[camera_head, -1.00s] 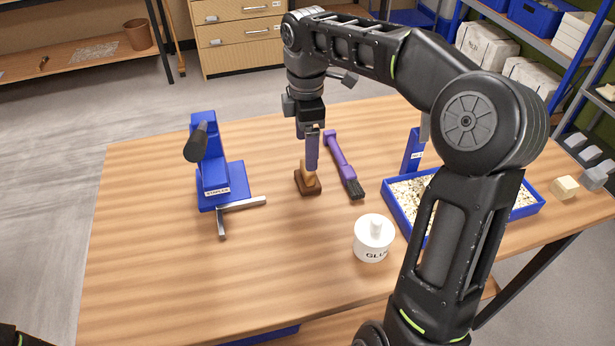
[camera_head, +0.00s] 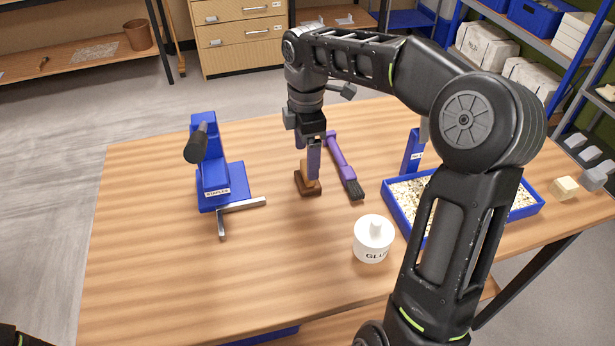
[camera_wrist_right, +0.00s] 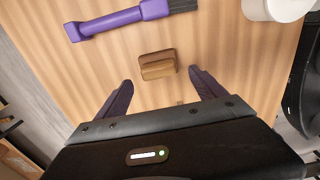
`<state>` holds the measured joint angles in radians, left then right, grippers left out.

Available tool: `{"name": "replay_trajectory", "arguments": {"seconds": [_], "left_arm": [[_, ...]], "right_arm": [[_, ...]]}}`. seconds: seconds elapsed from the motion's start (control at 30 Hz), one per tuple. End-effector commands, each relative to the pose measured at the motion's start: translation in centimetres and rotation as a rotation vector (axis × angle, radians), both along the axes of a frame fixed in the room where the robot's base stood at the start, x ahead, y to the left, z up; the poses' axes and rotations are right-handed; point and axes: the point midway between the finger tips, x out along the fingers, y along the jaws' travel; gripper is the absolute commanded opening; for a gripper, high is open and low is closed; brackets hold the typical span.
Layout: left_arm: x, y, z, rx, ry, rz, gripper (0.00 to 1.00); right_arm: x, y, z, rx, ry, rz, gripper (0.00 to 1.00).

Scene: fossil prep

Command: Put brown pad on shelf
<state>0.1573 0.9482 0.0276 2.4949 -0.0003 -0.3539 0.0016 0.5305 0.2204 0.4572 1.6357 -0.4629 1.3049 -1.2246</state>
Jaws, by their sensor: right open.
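The brown pad (camera_head: 306,187), a small dark brown block with a lighter tan upper part, lies on the wooden table near its middle. In the right wrist view the pad (camera_wrist_right: 157,66) lies just ahead of and between the fingertips. My right gripper (camera_head: 313,164) points down over the pad, its purple fingers partly covering it. In the wrist view the right gripper (camera_wrist_right: 161,76) is open, with nothing held. A blue-framed shelf unit (camera_head: 548,92) stands at the right beyond the table.
A purple brush (camera_head: 340,160) lies right of the pad. A white glue pot (camera_head: 374,240) stands in front. A blue tray (camera_head: 400,218) of pale grit is at the right. The table's front left is clear.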

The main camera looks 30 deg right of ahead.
Motion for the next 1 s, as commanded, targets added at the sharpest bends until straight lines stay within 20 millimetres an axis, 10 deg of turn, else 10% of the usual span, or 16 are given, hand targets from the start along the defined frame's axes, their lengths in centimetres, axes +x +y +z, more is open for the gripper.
{"name": "replay_trajectory", "arguments": {"seconds": [0.43, 1.0], "left_arm": [[-0.1, 0.1, 0.9, 0.002, 0.004, 0.001, 0.17], [-0.1, 0.1, 0.9, 0.002, 0.004, 0.001, 0.17]], "right_arm": [[0.1, -0.4, -5.0, 0.001, 0.002, -0.001, 0.80], [0.1, -0.4, -5.1, 0.000, 0.000, -0.001, 0.80]]}}
